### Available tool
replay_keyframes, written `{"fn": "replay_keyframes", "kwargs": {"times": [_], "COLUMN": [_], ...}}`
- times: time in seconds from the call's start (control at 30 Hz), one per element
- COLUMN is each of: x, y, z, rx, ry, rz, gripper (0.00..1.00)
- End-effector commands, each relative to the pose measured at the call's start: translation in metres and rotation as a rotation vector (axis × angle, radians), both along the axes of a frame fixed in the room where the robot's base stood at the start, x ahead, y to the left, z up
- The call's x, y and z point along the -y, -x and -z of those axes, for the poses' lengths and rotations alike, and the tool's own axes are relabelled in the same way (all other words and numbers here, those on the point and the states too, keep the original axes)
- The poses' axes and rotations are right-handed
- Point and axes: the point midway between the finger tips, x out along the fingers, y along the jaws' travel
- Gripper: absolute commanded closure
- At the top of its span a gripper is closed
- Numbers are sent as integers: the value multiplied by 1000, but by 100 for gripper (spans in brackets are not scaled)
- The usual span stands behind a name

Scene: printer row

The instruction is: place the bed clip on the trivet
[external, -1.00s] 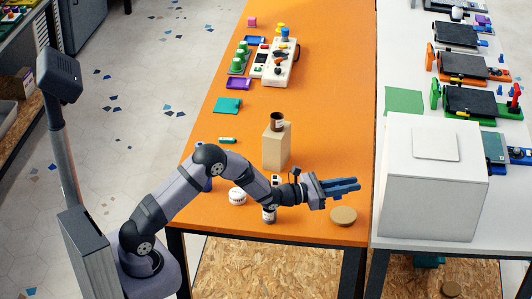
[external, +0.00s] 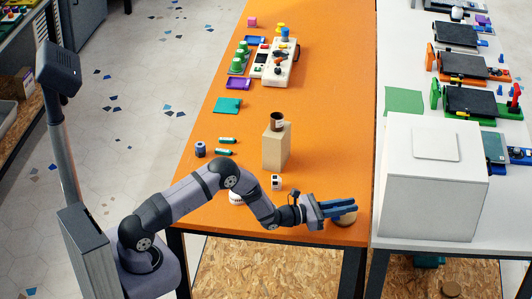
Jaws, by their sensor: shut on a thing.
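My gripper (external: 345,207), with blue fingers, is at the front right of the orange table. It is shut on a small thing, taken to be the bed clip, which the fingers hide. I cannot make out a bed clip anywhere else. The trivet (external: 348,220) is a round tan disc near the table's front right corner. The fingers are over it in the picture and cover part of it. I cannot tell the height between them.
A tan block (external: 276,150) with a brown cup (external: 277,121) on top stands behind the arm. A small black-and-white item (external: 276,182) and a white round item (external: 236,197) are near the arm. A large white box (external: 430,180) stands to the right.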

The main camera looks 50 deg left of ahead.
Motion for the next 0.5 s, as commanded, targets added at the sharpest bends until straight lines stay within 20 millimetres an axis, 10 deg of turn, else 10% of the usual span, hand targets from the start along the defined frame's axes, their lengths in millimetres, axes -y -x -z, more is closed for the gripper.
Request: {"fn": "replay_keyframes", "kwargs": {"times": [0.5], "x": [0], "y": [0], "z": [11], "rx": [2], "ry": [1], "rz": [0], "gripper": [100]}}
